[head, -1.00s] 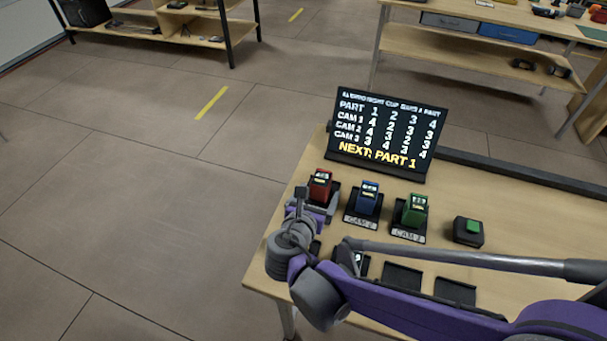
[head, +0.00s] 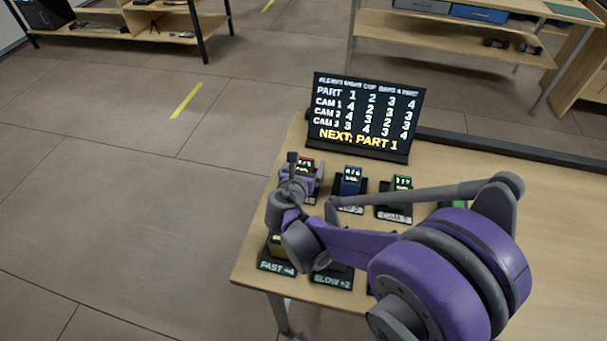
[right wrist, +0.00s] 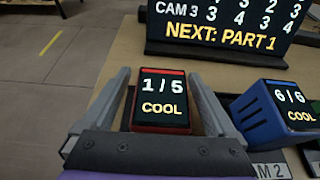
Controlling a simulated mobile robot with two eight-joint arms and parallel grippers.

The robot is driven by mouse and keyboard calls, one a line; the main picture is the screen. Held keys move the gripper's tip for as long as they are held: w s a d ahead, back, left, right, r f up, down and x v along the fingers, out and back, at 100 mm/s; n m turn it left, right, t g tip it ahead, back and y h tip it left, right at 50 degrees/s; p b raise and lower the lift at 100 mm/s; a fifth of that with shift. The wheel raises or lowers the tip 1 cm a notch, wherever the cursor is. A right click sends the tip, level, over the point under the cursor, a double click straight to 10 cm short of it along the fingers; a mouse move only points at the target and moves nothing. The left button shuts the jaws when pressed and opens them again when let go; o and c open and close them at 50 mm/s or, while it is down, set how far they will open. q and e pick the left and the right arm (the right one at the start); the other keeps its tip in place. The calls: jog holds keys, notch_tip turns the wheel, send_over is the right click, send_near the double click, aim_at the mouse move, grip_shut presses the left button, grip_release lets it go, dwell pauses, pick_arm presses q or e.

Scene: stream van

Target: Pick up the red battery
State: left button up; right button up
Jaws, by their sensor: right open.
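The red battery (head: 307,162) stands upright in its dock at the left of the table, partly hidden behind my right gripper in the head view. In the right wrist view the red battery (right wrist: 162,100) shows a screen reading "1/5 COOL". My right gripper (right wrist: 160,78) is open, with one grey finger on each side of the red battery. A gap shows at the left finger; whether the right finger touches is hard to tell. My right gripper (head: 304,180) also shows in the head view. My left gripper is not in view.
A blue battery (head: 350,181) and a green battery (head: 401,191) stand in docks to the right. The scoreboard (head: 366,115) stands behind, reading "NEXT: PART 1". A yellowish block (head: 276,246) sits at the "FAST +4" pad (head: 277,267), beside a "SLOW +2" pad (head: 333,280).

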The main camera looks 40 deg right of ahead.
grip_shut()
dwell(0.5)
jog(key=shift+r, duration=0.15)
